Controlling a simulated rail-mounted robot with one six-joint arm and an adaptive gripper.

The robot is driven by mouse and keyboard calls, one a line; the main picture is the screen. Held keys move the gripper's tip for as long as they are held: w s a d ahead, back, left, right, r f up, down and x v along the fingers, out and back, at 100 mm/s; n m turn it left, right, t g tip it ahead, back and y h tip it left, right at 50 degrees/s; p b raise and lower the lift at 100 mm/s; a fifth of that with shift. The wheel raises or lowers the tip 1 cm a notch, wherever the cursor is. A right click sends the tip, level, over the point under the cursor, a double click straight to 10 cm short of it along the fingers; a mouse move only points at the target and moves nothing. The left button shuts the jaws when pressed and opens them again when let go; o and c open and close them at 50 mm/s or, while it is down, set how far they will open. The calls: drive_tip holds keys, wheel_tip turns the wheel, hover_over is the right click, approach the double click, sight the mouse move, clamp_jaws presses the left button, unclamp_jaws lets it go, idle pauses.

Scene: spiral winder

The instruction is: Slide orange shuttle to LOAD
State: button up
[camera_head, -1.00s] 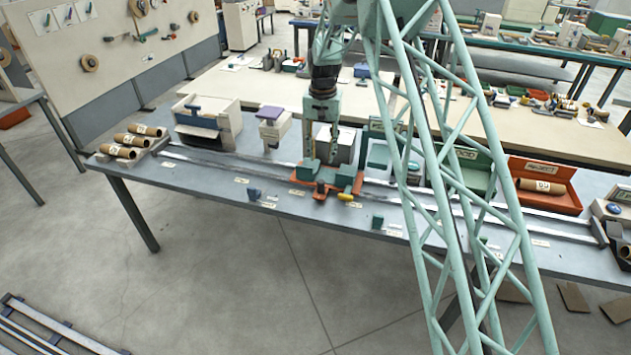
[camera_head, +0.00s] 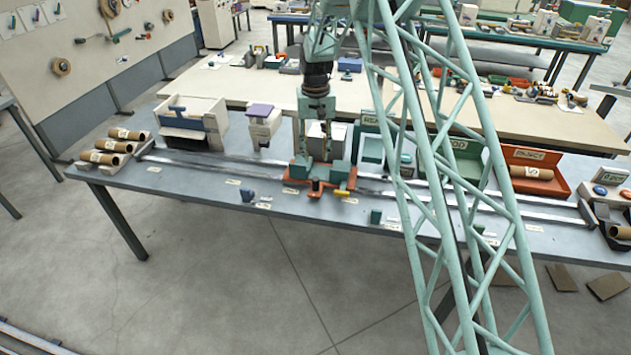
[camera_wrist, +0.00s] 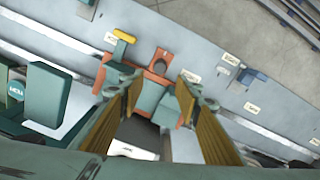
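The orange shuttle (camera_head: 300,181) sits on the long metal rail track near the middle of the grey bench. It carries green blocks, an orange knob and a yellow-tipped handle; the orange base also shows in the wrist view (camera_wrist: 160,62). My gripper (camera_head: 316,160) points down over the shuttle. In the wrist view my gripper's two fingers (camera_wrist: 158,105) are spread apart, with green blocks of the shuttle below and between them. I cannot tell whether the fingers touch the blocks. Small labels line the bench front; none reads clearly as LOAD.
Cardboard tubes (camera_head: 105,157) lie at the track's left end. A cream machine (camera_head: 195,118) and a purple-topped device (camera_head: 262,120) stand behind the track. A red REJECT bin (camera_head: 548,182) stands right. Small blue (camera_head: 247,196) and green (camera_head: 376,215) blocks stand along the front edge.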

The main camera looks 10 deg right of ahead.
sight(315, 178)
drive_tip(key=shift+f, duration=6.7)
drive_tip(key=shift+c, duration=0.4)
clamp_jaws()
